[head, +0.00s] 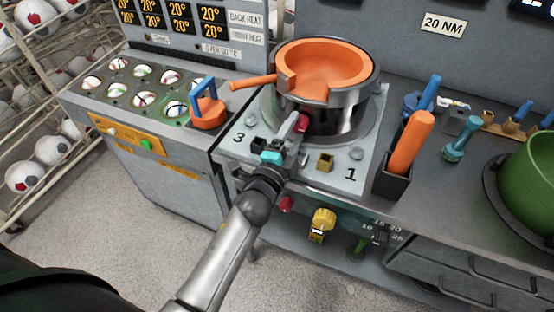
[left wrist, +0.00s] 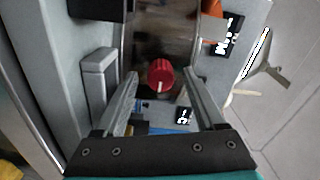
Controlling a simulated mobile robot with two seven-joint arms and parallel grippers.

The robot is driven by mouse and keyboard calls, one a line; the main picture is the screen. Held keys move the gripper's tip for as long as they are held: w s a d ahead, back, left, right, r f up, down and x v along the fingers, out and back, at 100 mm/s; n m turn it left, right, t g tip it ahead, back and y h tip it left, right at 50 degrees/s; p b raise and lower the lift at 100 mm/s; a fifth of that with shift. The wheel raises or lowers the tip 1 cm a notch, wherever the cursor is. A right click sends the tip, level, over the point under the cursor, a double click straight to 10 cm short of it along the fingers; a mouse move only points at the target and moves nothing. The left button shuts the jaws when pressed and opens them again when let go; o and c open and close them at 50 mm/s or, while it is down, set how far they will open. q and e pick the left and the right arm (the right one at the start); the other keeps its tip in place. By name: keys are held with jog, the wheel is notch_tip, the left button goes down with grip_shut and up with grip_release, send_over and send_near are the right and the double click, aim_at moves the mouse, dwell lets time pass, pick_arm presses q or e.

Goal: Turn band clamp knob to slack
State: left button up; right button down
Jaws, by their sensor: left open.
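A red knob (head: 301,123) sits low on the front of the steel press cylinder (head: 320,112), partly hidden by my left gripper (head: 294,127) in the head view. In the left wrist view the knob (left wrist: 160,75) shows a short white line on its lower face. My left gripper (left wrist: 160,82) is open, with one finger on each side of the knob and a visible gap to both. Whether the fingertips reach past the knob's face I cannot tell. My right gripper is not in view.
An orange bowl-like piece (head: 322,66) with a handle lies in the press. A grey base plate (head: 327,175) marked 3 and 1 is below. A dark holder (head: 391,184) with an orange-handled tool stands right. A ball tray (head: 146,93) is left, a green pot (head: 530,182) far right.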

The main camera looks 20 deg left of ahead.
pick_arm(q)
jog(key=s, duration=1.3)
jog(key=shift+s+a, duration=0.25)
